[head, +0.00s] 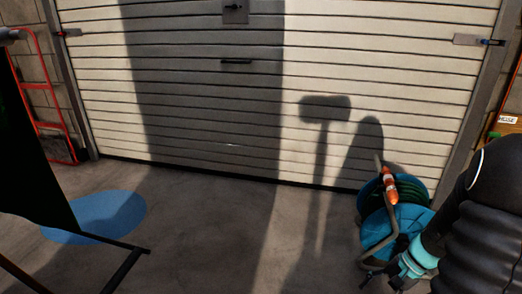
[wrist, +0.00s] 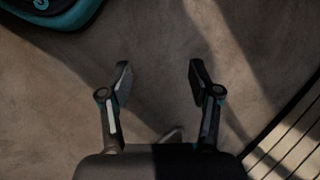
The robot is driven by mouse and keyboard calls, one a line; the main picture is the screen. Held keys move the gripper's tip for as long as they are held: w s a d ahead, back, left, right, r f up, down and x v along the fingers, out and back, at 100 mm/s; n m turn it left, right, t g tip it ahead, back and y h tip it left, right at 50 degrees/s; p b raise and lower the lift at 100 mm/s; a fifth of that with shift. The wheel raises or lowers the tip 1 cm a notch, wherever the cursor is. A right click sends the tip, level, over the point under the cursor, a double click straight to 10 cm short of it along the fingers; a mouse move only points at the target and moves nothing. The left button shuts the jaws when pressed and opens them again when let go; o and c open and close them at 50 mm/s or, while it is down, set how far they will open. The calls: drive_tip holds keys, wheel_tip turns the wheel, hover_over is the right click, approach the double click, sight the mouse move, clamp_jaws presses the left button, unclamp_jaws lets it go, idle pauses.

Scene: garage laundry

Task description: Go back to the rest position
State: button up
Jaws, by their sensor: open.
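My gripper (wrist: 158,82) is open and empty in the wrist view, its two fingers apart above bare concrete floor. In the head view my arm is at the lower right, and part of my gripper (head: 378,276) shows low beside the hose reel. Nothing is between the fingers.
A blue hose reel (head: 392,228) with an orange nozzle stands close to my arm. A closed garage door (head: 190,100) spans the back. A blue round patch (head: 100,212) lies on the floor at left, near a black frame and a red hand truck (head: 62,120). The middle floor is clear.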

drive_tip(key=s+a+r+n+t+h+p, duration=0.2)
drive_tip(key=a+r, duration=0.3)
drive_tip(key=r, duration=0.4)
drive_tip(key=s+a+r+n+t+h+p, duration=0.2)
drive_tip(key=s+a+r+n, duration=0.2)
drive_tip(key=r, duration=0.6)
drive_tip(key=s+a+r+n+t+h+p, duration=0.1)
drive_tip(key=s+a+r, duration=0.4)
drive_tip(key=r, duration=0.5)
drive_tip(key=n+t, duration=0.1)
drive_tip(key=n, duration=0.1)
drive_tip(key=shift+a+r+n+h+p, duration=0.25)
drive_tip(key=shift+a+n+h+p, duration=0.05)
drive_tip(key=shift+a+h+p, duration=0.1)
